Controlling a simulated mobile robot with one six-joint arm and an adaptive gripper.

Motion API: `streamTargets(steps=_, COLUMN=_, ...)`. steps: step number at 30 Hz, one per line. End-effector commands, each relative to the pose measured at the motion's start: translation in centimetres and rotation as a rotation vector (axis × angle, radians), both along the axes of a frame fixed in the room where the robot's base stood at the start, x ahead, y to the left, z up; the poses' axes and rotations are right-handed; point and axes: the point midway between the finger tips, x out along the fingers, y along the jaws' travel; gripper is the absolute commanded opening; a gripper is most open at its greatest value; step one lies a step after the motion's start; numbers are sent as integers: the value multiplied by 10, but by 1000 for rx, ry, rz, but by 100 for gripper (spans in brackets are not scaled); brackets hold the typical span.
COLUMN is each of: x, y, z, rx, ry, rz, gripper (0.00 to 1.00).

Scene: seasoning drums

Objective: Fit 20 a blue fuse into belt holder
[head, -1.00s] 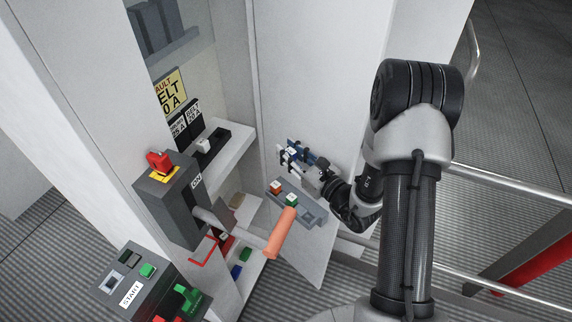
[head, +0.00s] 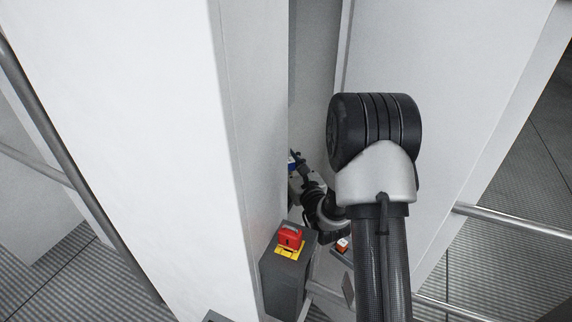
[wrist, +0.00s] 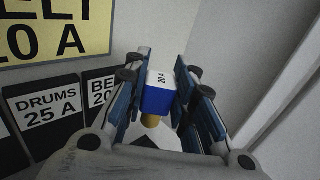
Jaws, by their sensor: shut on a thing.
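A blue fuse (wrist: 159,98) with a white top marked "20 A" sits upright between the fingers of my gripper (wrist: 161,68) in the wrist view. The gripper is shut on it. A yellowish part shows under the fuse. Left of it stand two black holders: one labelled "DRUMS 25 A" (wrist: 42,108) and the belt holder (wrist: 99,93), whose label reads "BE… 20" and is partly hidden by a finger. In the head view, my gripper (head: 297,161) is inside the cabinet, mostly hidden behind the white cabinet wall; both holders are hidden there.
A yellow "BELT 20 A" sign (wrist: 52,28) is on the wall above the holders. A pale wall (wrist: 285,85) stands close on the right. In the head view, a grey switch box (head: 288,283) with a red knob (head: 289,237) stands near my arm. White cabinet panels flank the narrow opening.

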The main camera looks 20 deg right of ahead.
Motion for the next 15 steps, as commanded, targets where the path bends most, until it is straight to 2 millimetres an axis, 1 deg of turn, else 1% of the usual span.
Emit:
streamTargets(steps=10, x=0, y=1, z=0, rx=0, ry=-2, rz=1, gripper=0)
streamTargets(steps=15, x=0, y=1, z=-14, rx=0, ry=-1, rz=2, gripper=0)
